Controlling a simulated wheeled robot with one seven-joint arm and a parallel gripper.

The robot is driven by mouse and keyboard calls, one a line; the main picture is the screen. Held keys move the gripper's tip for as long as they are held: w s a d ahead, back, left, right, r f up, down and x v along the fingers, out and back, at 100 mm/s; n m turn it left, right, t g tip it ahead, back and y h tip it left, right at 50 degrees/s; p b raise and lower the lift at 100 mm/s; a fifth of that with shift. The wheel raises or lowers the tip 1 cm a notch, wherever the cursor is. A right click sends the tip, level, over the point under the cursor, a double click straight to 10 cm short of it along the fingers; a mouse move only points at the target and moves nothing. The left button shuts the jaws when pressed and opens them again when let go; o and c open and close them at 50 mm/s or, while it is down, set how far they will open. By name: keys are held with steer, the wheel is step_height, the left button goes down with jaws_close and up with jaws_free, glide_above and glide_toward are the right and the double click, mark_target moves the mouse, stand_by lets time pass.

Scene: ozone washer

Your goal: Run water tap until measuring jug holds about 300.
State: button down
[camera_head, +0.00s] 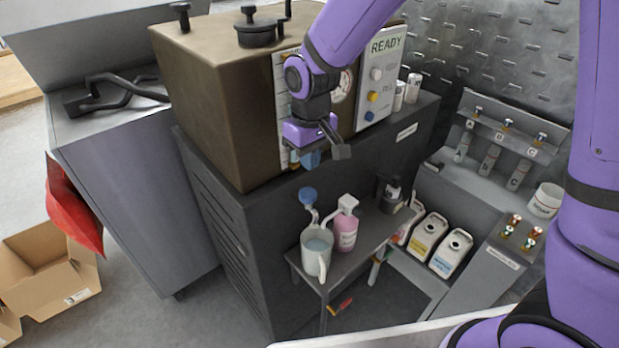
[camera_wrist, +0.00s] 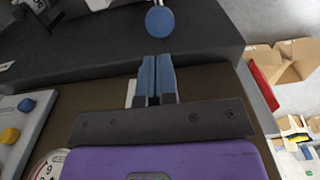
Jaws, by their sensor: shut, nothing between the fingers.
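The water tap (camera_head: 308,196) has a round blue knob and a metal spout. The same blue knob (camera_wrist: 162,20) shows at the top of the wrist view, beyond my fingertips and apart from them. The measuring jug (camera_head: 317,258) is whitish with a handle at its right. It stands upright under the tap, with pale liquid showing inside; I cannot read its level. My gripper (camera_head: 311,160) is above the tap knob, in front of the brown washer. In the wrist view its blue fingers (camera_wrist: 157,82) are together with nothing between them. The jug is not clear in the wrist view.
A pink pump bottle (camera_head: 345,228) stands close right of the jug on a small dark shelf (camera_head: 375,232). The brown washer (camera_head: 205,110) has a panel reading READY (camera_head: 383,75). White canisters (camera_head: 428,236) stand at right. Cardboard box (camera_head: 45,265) lies at lower left.

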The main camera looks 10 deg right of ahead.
steer(key=shift+r, duration=1.95)
steer(key=s+d+r+m+t, duration=0.1)
steer(key=s+d+r+m, duration=0.1)
steer(key=s+d+r, duration=0.35)
steer(key=s+d+r+m+t, duration=0.1)
steer(key=s+d+r+t, duration=0.1)
steer(key=d+r, duration=0.65)
steer(key=s+d+r+m+t, duration=0.2)
steer(key=s+d+r+m, duration=0.1)
steer(key=s+d, duration=0.7)
steer(key=s, duration=0.3)
steer(key=shift+m, duration=0.4)
